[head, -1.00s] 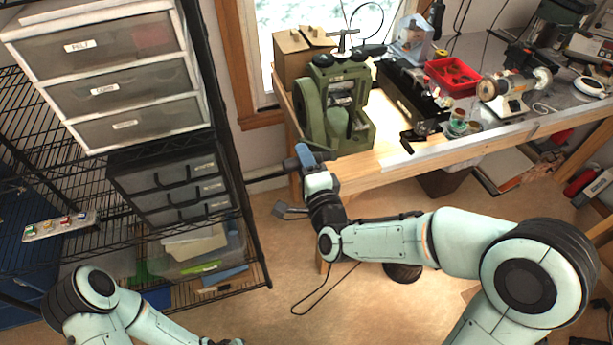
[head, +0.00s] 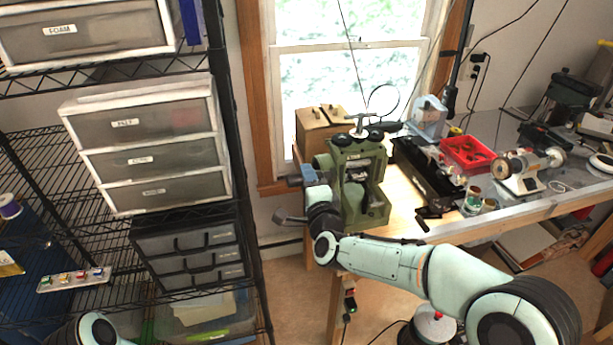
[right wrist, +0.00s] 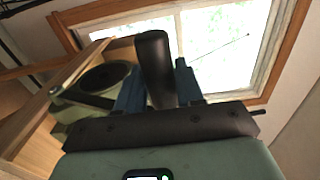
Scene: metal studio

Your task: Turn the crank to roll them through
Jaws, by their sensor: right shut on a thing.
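The green rolling mill (head: 362,190) stands upright at the left end of the workbench, with a T-shaped screw handle on top. My right gripper (head: 303,176) is at the mill's left side, level with its body. In the right wrist view, its two blue fingers (right wrist: 158,92) are shut on the dark, cylindrical crank handle (right wrist: 154,62). The rest of the crank is mostly hidden by my gripper and wrist. I cannot see anything between the rollers. My left gripper is outside the views; only part of the left arm shows at bottom left in the head view.
A black toolbox (head: 428,168), a red bin (head: 467,154) and a bench grinder (head: 525,167) sit right of the mill on the bench (head: 407,213). Wire shelves with drawer units (head: 150,150) stand at the left. The window (head: 355,80) is behind.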

